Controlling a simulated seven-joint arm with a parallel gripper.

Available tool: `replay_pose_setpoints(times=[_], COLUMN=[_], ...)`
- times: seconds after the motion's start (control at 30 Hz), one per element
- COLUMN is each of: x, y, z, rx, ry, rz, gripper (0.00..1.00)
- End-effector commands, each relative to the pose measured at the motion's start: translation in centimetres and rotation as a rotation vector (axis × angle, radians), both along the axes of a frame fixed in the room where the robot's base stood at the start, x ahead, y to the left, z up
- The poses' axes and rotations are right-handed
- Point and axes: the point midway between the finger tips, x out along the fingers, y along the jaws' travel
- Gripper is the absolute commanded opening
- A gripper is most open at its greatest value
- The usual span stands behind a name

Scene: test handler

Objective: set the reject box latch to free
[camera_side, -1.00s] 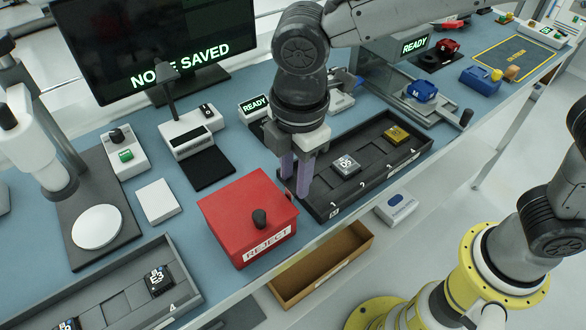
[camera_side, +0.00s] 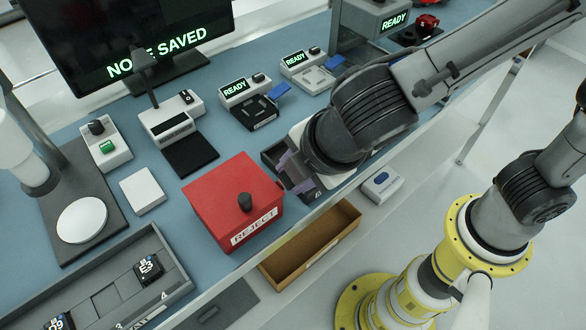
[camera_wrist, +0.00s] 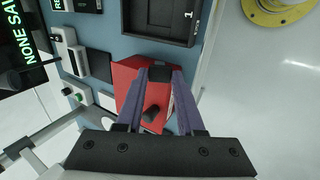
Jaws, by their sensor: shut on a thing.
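The red reject box (camera_side: 232,200) stands at the bench's front edge, with a black knob (camera_side: 245,203) on its lid and a white REJECT label (camera_side: 254,226) on its front. I cannot tell whether the knob is the latch or how it is set. My gripper (camera_side: 295,177) is just right of the box, tilted, with purple fingers. In the wrist view, my gripper (camera_wrist: 160,75) is shut on a small dark block (camera_wrist: 160,73), seen over the box's edge. I cannot tell what the block is. The knob (camera_wrist: 150,114) lies apart from the fingertips.
A dark tray (camera_wrist: 126,15) lies beside the box, mostly hidden by my arm in the side view. An open brown bin (camera_side: 312,240) sits below the bench edge. A grey tray (camera_side: 178,270) with dark devices is at front left. A white pad (camera_side: 142,190) lies left of the box.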

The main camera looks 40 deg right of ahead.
Motion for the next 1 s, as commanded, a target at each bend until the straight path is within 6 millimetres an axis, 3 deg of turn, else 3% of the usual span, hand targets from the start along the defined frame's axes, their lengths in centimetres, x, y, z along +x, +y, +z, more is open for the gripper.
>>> replay_pose_setpoints(times=[0.03,0.2,0.57,0.87,1.0], x=[0.0,0.0,-0.2,-2.5,-2.3], y=[-0.1,-0.1,0.0,0.1,0.0], z=[0.0,0.0,0.4,5.0,7.8], rx=[-0.002,-0.001,0.000,0.006,0.003], ry=[0.001,0.001,0.001,-0.002,-0.001], rz=[-0.002,-0.002,-0.001,0.002,-0.002], gripper=[0.41,0.68,0.68,0.68,0.68])
